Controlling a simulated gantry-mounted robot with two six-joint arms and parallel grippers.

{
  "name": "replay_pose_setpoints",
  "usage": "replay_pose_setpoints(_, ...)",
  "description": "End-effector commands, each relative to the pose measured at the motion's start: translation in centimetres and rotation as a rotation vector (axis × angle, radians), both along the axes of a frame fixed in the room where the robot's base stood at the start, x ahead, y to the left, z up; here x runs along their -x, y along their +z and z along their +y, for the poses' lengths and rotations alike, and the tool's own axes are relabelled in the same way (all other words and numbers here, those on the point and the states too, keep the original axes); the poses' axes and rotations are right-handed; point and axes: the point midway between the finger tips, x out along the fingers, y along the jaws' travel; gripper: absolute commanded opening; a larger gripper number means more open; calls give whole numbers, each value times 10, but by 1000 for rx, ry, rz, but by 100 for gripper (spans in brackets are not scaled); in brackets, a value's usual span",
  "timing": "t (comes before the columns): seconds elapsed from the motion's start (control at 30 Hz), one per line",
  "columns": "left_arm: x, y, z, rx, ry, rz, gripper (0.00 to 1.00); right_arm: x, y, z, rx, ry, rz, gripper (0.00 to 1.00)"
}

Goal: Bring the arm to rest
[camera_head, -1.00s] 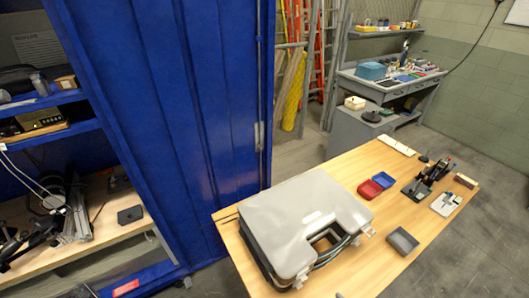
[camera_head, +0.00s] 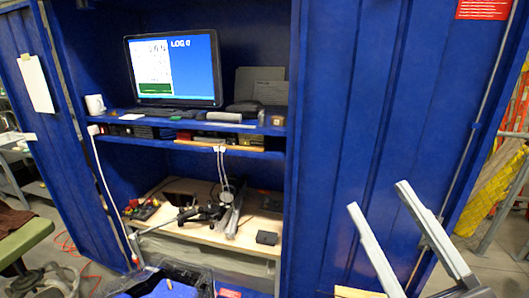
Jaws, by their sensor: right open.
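My right gripper (camera_head: 377,197) reaches in from the bottom right. Its two long grey fingers point up and to the left, with a clear gap between them. It is open and nothing shows between the fingers. It appears in front of the blue cabinet's right door panel (camera_head: 345,120). I cannot tell how far it is from the panel. My left gripper is not in view.
The open blue cabinet holds a monitor (camera_head: 173,68), a white mug (camera_head: 95,104) and a lower wooden shelf (camera_head: 255,242) with dark equipment. A green chair (camera_head: 24,240) stands at the left. A wooden table edge (camera_head: 357,293) shows at the bottom.

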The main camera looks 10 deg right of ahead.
Motion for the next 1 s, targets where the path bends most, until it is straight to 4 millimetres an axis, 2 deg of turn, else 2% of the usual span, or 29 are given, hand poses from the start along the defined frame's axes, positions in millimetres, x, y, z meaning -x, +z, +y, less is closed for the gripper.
replay_pose_setpoints(0.03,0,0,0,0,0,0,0,12,32,9,-35,25,-64,57)
replay_pose_setpoints(0.1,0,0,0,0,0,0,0,29,69,13,-106,51,-134,57)
replay_pose_setpoints(0.17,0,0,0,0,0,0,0,45,99,7,-193,68,-191,57)
replay_pose_setpoints(0.2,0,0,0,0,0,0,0,50,107,-6,-270,71,-203,57)
replay_pose_setpoints(0.3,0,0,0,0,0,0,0,47,102,-22,-461,146,-165,57)
replay_pose_setpoints(0.4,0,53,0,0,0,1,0,47,156,-21,-477,167,-160,57)
replay_pose_setpoints(0.57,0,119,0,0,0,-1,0,46,220,-21,-475,166,-158,57)
replay_pose_setpoints(0.73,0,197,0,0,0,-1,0,46,298,-21,-474,165,-157,57)
replay_pose_setpoints(0.8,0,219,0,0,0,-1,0,46,320,-21,-474,165,-157,57)
replay_pose_setpoints(0.87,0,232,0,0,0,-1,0,46,333,-21,-474,164,-156,57)
replay_pose_setpoints(1.0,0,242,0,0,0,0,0,46,343,-21,-474,165,-156,57)
